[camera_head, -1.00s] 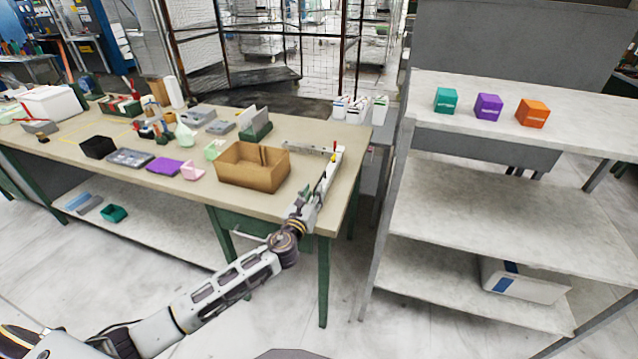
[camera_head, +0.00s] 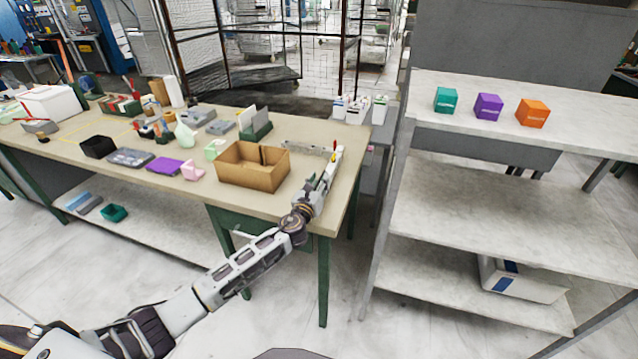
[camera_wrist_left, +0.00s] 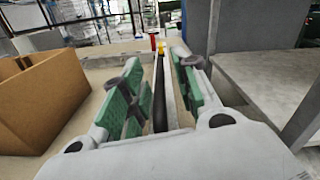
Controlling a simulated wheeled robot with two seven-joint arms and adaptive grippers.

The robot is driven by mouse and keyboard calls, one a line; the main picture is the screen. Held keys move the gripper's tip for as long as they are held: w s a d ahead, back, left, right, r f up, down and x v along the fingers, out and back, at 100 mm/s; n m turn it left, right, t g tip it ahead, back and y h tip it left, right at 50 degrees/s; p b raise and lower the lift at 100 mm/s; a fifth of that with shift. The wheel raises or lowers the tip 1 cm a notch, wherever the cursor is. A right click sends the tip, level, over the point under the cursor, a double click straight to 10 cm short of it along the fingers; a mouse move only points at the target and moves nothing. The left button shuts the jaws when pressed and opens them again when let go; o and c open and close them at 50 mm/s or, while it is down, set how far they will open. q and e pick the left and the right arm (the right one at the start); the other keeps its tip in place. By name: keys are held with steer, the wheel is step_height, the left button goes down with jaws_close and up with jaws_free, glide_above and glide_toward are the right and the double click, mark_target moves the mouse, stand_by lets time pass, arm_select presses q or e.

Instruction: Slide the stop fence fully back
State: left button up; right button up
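A long, light-coloured rail (camera_head: 337,158) lies along the right end of the workbench, with a small red piece (camera_head: 334,155) on it. In the left wrist view the red piece (camera_wrist_left: 153,41) and a yellow piece (camera_wrist_left: 160,48) stand at the far end of a dark bar (camera_wrist_left: 160,100). I cannot tell clearly which part is the stop fence. My left gripper (camera_head: 324,178) is over the near part of the rail. Its green-padded fingers (camera_wrist_left: 160,85) are apart, with the dark bar showing between them; contact cannot be told. My right gripper is not in view.
An open cardboard box (camera_head: 235,176) stands left of the gripper on the workbench (camera_head: 285,205). A flat grey strip (camera_head: 305,148) lies behind it. A shelf rack (camera_head: 480,190) with several coloured boxes stands to the right, across a narrow gap.

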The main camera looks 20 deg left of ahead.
arm_select(q)
steer(key=shift+c, duration=0.5)
jaws_close()
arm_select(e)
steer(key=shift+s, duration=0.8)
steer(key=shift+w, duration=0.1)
